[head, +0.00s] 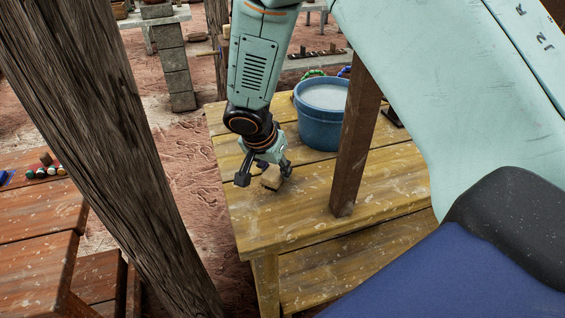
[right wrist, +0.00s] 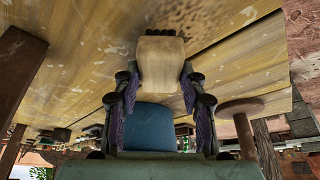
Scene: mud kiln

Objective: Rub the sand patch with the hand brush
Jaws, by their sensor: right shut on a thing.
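My right gripper (head: 264,176) reaches down from the top, low over the left part of the yellow wooden table (head: 255,222). It is shut on the hand brush (head: 271,177), a small pale wooden block. In the right wrist view, the brush (right wrist: 160,62) sits between the two fingers of the gripper (right wrist: 159,80), with dark bristles at its far end. I cannot tell whether the bristles touch the tabletop. My left gripper is not in view.
A blue bucket (head: 320,118) with pale contents stands right behind the gripper. A brown post (head: 356,145) rises from the table to its right. A thick wooden post (head: 95,130) stands at the left, beside another table (head: 35,225) with small items.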

